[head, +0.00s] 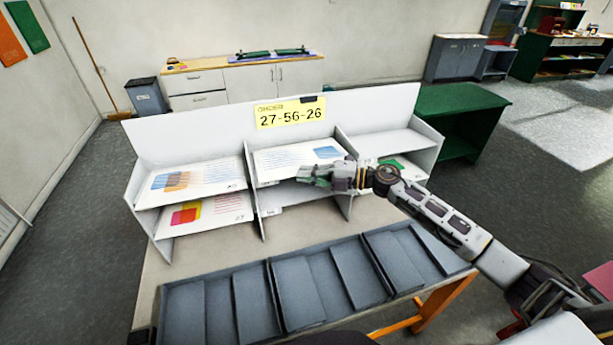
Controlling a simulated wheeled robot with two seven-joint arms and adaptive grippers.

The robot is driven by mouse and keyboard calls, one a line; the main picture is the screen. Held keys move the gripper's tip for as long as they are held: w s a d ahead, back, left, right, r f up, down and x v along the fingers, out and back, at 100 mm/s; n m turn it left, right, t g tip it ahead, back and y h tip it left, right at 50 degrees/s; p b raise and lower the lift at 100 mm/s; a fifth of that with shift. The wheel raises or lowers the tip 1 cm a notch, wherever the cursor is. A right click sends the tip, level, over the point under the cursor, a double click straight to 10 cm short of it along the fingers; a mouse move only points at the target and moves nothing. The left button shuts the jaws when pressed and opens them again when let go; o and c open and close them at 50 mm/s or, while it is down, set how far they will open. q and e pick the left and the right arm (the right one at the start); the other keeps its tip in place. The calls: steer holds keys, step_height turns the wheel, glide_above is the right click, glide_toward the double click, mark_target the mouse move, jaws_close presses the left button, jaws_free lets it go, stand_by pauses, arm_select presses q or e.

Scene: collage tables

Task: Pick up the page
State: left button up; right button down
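A white sorting rack (130,185) on the table has three columns of upper and lower shelves. A page with orange and blue blocks (190,181) lies on the upper left shelf. A page with red and yellow blocks (205,212) lies on the lower left shelf. A page with a blue block (295,158) lies on the upper middle shelf. A page with green print (402,165) shows partly on the lower right shelf, behind my arm. My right gripper (308,176) is at the front of the middle column, near the upper shelf's edge. Its finger gap is too small to judge. My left gripper is out of view.
A yellow sign (290,112) on the rack's back panel reads 27-56-26. Grey slotted trays (267,297) line the table's front. A bare strip of tabletop (300,228) lies between rack and trays. A green table (455,102) stands behind right.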

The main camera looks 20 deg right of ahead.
step_height(320, 180, up, 6)
steer(key=shift+f, duration=0.15)
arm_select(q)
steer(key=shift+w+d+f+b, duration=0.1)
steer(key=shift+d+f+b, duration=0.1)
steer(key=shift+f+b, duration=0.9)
arm_select(e)
steer(key=s, duration=1.9)
steer(key=shift+s+d, duration=0.3)
steer(key=shift+d, duration=0.05)
stand_by(0.7)
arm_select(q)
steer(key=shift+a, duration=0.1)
